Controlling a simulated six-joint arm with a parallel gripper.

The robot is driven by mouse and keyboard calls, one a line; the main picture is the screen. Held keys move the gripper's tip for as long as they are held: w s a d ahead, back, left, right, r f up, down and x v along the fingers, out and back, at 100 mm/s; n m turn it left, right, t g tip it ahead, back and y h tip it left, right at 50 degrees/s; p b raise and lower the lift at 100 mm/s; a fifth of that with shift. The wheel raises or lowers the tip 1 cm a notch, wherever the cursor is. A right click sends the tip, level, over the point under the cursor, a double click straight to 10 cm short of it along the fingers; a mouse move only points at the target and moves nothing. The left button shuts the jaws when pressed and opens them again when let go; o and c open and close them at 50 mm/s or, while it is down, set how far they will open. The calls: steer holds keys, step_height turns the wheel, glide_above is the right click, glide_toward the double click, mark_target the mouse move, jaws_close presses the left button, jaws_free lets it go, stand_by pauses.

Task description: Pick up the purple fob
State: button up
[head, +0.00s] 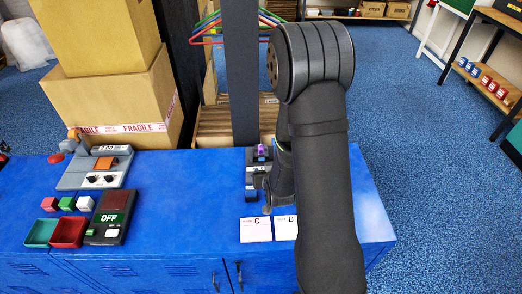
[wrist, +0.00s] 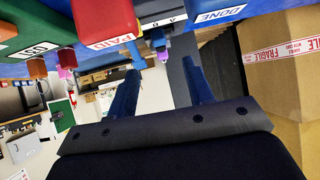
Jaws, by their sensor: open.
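A small purple fob (head: 262,150) shows on a dark stand (head: 251,171) near the back edge of the blue cabinet top. In the wrist view, a small blue-and-purple piece (wrist: 162,50) sits by a dark strip marked A and B, ahead of and between the fingertips; it looks like the same fob. My gripper (wrist: 162,80) is open, its two fingers apart with nothing between them. In the head view my arm hides much of the gripper and the area right of the stand.
Cards C (head: 256,230) and D (head: 285,232) lie in front of the stand. A dark OFF box (head: 112,204), small trays and a grey control panel (head: 97,167) stand left. Cartons (head: 122,100) stand behind. In the wrist view, a red PAID block (wrist: 105,22) is near the left finger.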

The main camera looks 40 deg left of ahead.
steer(key=shift+g+h, duration=0.9)
steer(key=w+a, duration=0.1)
steer(key=a, duration=0.1)
steer(key=w+a, duration=0.2)
steer(key=w+a+f, duration=0.1)
steer(key=a, duration=0.1)
steer(key=shift+w+a+f, duration=0.1)
steer(key=shift+w, duration=0.1)
steer(key=w+a, duration=0.1)
steer(key=w+a+r+g+h, duration=0.1)
steer(key=w+a+h, duration=0.1)
steer(key=a, duration=0.1)
steer(key=shift+r+g, duration=0.25)
steer(key=shift+g, duration=0.05)
step_height(320, 180, up, 4)
steer(key=w+a+g+h, duration=0.2)
step_height(320, 180, up, 8)
steer(key=f+m+g+h, duration=0.1)
steer(key=h, duration=0.2)
glide_above(261, 147)
step_height(261, 147, down, 17)
steer(key=shift+w+a+r, duration=0.1)
steer(key=shift+r, duration=0.05)
jaws_close()
